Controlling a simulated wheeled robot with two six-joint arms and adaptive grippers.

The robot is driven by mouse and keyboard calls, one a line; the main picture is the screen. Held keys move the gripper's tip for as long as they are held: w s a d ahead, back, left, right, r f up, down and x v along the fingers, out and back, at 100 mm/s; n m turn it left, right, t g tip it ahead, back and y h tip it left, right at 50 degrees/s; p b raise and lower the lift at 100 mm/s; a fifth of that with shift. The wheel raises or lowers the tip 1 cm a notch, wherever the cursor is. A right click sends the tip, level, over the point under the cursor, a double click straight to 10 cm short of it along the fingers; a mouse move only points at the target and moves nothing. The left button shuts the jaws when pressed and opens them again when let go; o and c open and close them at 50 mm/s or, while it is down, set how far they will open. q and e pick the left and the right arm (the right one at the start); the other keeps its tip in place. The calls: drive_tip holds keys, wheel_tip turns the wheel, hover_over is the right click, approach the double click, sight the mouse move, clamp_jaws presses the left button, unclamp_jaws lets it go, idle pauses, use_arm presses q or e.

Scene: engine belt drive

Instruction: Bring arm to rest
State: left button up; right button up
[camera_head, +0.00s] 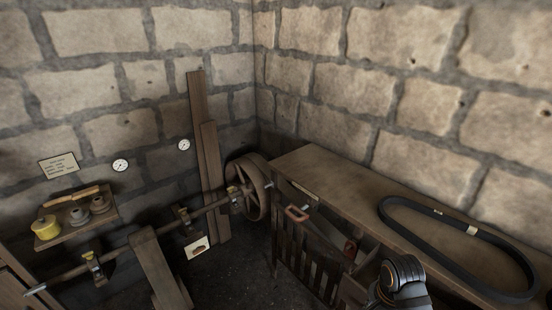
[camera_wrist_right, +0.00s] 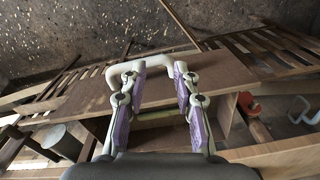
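My right arm (camera_head: 402,280) enters at the lower right of the head view, in front of the wooden bench (camera_head: 330,170). Its gripper is hidden or out of frame there. In the right wrist view my right gripper (camera_wrist_right: 160,70) has its two purple-padded fingers apart, with nothing clearly held between them. A pale bent bar (camera_wrist_right: 150,62) shows by the fingertips, over a brown board; I cannot tell whether it touches them. My left arm and left gripper are not in view.
A black belt (camera_head: 385,215) lies on the bench top. A spoked wheel (camera_head: 248,185) sits on a long shaft left of the bench. A shelf (camera_head: 70,222) holds a yellow spool (camera_head: 46,228). A red handle (camera_head: 297,213) shows at the bench front. Dark floor (camera_head: 240,265) is clear between.

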drive_tip(key=s+a+n+t, duration=0.1)
drive_tip(key=s+n+t, duration=0.2)
drive_tip(key=s+n, duration=0.8)
wheel_tip(320, 180, down, 30)
drive_tip(key=w+d+n+g+b, duration=0.1)
drive_tip(key=w+d+n+b, duration=0.1)
drive_tip(key=b, duration=0.4)
use_arm(q)
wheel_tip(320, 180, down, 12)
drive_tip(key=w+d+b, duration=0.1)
drive_tip(key=b, duration=0.5)
use_arm(e)
drive_tip(key=s+d+f+g, duration=0.1)
drive_tip(key=s+f, duration=1.9)
drive_tip(key=f, duration=0.4)
drive_tip(key=shift+d+h, duration=0.3)
